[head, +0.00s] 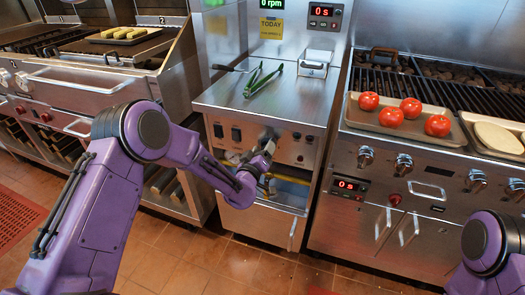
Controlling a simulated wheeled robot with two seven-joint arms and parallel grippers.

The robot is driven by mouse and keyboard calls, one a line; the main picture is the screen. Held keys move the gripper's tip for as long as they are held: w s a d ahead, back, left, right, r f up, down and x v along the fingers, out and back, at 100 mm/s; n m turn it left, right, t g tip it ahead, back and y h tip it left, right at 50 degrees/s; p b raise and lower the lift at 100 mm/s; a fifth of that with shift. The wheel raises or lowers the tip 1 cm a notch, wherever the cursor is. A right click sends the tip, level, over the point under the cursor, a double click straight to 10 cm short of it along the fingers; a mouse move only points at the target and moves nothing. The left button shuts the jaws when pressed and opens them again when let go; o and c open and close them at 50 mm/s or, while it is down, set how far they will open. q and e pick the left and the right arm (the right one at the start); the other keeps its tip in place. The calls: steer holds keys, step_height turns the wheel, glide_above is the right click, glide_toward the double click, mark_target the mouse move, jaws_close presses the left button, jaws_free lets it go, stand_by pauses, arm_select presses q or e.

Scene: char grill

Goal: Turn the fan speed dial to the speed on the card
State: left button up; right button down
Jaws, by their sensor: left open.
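My left gripper (268,142) is in front of the control panel (304,150) of the middle steel cabinet, below its worktop. It is open, its jaws pointing at the panel. I cannot tell whether it touches anything. No fan dial shows clearly; the gripper hides part of the panel. A green display (271,4) above reads 0 rpm. A yellow card (271,28) below it says TODAY; its smaller line is too small to read. My right gripper is out of view; only part of that arm shows at the lower right.
Green tongs (264,78) lie on the worktop (225,95). At right, a grill has a tray (368,122) with tomatoes (411,108) and front knobs (403,164). A drawer handle (80,80) juts out at left.

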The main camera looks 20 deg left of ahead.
arm_select(q)
steer(key=s+b, duration=0.1)
steer(key=s, duration=0.9)
steer(key=shift+s+a, duration=0.15)
steer(key=shift+s, duration=0.15)
steer(key=s+a+f+g+y+p, duration=0.1)
steer(key=s+a+f+g+p, duration=0.15)
steer(key=s+f+g, duration=0.5)
steer(key=s+a+f+g+y+p, duration=0.1)
steer(key=s+a+f+g+y, duration=0.2)
steer(key=s+f, duration=0.9)
steer(key=s+a+f+g, duration=0.1)
steer(key=s+a+g, duration=0.1)
steer(key=s, duration=0.6)
steer(key=s+a+f+g+p, duration=0.1)
steer(key=s+a+g, duration=0.1)
steer(key=s, duration=0.6)
steer(key=shift+a+m, duration=0.15)
steer(key=shift+m, duration=0.25)
